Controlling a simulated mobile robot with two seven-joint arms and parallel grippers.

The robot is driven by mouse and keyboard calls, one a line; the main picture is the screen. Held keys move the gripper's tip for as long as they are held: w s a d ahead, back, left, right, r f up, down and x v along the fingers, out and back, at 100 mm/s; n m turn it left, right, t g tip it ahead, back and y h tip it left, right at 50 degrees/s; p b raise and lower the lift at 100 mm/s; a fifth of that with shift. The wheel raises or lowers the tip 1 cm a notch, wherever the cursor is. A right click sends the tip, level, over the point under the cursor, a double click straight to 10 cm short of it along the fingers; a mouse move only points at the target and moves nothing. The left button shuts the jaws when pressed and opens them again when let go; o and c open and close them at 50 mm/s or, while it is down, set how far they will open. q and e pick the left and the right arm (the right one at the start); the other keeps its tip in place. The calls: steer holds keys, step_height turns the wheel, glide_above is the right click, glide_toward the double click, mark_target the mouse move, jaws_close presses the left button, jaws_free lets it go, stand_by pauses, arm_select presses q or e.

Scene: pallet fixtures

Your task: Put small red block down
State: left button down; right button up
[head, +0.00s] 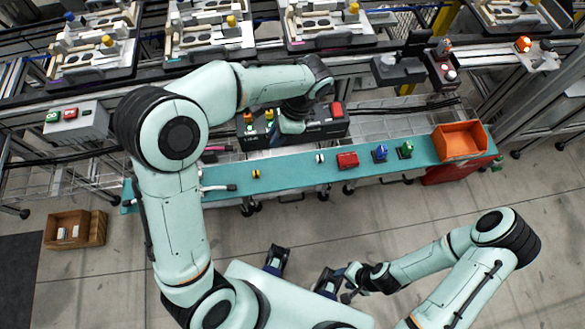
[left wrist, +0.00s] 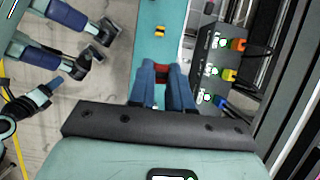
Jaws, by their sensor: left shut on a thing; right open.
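In the left wrist view a small red block (left wrist: 162,69) sits between the blue fingertips of my left gripper (left wrist: 161,76), which is shut on it. The teal shelf (left wrist: 150,15) shows beyond the block; I cannot tell whether the block touches it. My right gripper (head: 347,294) is open, away from the shelf, above the floor.
A dark box (head: 322,128) with coloured parts stands behind the shelf. On the shelf are a yellow-black piece (head: 256,174), a red case (head: 347,160), a blue piece (head: 380,153), a green piece (head: 405,150) and an orange bin (head: 461,142). The shelf is clear between the yellow-black piece and the red case, apart from a small white piece.

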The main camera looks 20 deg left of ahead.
arm_select(q)
step_height(320, 180, down, 20)
steer(key=shift+a+r+b, duration=0.1)
steer(key=shift+r+b, duration=0.05)
steer(key=shift+b, duration=0.8)
steer(key=c, duration=1.5)
jaws_free()
steer(key=o, duration=0.4)
steer(key=shift+o, duration=0.2)
steer(key=p+v, duration=0.1)
steer(key=v, duration=1.1)
